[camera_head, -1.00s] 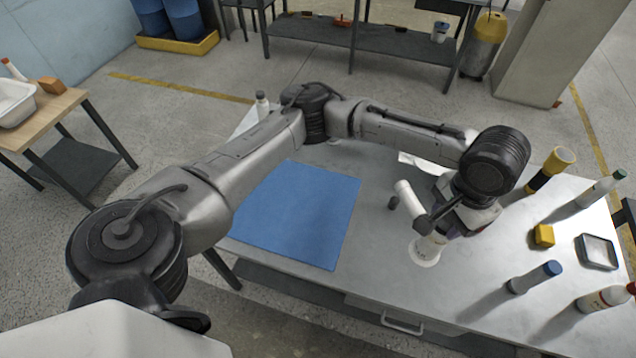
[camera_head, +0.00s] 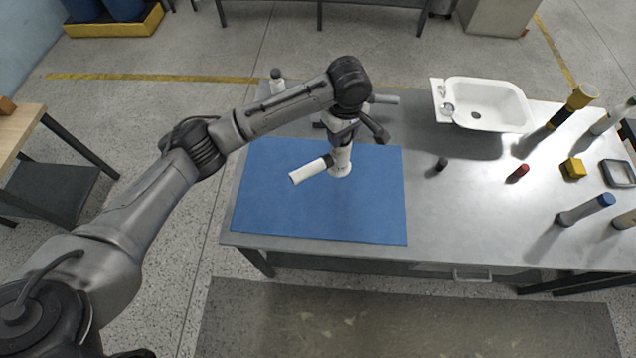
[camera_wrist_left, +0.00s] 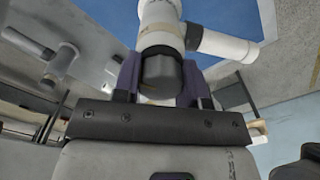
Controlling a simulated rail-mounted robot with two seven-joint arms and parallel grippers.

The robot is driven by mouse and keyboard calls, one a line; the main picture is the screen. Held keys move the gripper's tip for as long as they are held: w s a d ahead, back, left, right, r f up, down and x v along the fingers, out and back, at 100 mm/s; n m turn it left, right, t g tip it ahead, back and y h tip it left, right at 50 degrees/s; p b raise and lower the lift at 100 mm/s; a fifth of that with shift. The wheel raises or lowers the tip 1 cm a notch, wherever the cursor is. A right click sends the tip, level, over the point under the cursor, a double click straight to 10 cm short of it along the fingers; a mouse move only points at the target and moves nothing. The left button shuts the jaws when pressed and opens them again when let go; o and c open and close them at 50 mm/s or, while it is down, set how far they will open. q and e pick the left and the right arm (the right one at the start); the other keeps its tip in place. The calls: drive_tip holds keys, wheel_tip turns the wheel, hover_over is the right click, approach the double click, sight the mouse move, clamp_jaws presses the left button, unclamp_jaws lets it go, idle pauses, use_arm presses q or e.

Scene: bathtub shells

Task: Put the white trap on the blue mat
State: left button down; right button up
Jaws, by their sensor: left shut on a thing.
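The white trap (camera_head: 341,161) is a white pipe piece with a side arm ending in a white tube pointing left, and a round flange at its lower end. It is over the blue mat (camera_head: 275,215), near the mat's back middle. I cannot tell whether the flange touches the mat. My left gripper (camera_head: 343,135) is shut on the trap from above. In the left wrist view, the fingers (camera_wrist_left: 163,80) clasp its grey end, and the trap's white body (camera_wrist_left: 158,22) shows beyond, with blue mat (camera_wrist_left: 238,22) behind. My right gripper is not in view.
A white basin (camera_head: 490,100) stands at the table's back right. A small dark piece (camera_head: 441,163), a red piece (camera_head: 517,173), a yellow block (camera_head: 573,168) and a blue-capped bottle (camera_head: 585,209) are right of the mat.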

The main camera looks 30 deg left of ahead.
use_arm(q)
drive_tip(key=s+a+f+n+b, duration=0.1)
drive_tip(key=s+a+f, duration=0.4)
drive_tip(key=a+f, duration=0.5)
wheel_tip(320, 180, down, 3)
drive_tip(key=shift+a+n, duration=0.2)
drive_tip(key=shift+n, duration=0.2)
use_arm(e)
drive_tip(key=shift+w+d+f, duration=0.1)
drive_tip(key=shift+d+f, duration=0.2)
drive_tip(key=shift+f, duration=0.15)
use_arm(q)
drive_tip(key=shift+s+f, duration=0.1)
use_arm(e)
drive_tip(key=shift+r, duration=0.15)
use_arm(q)
drive_tip(key=c, duration=0.7)
unclamp_jaws()
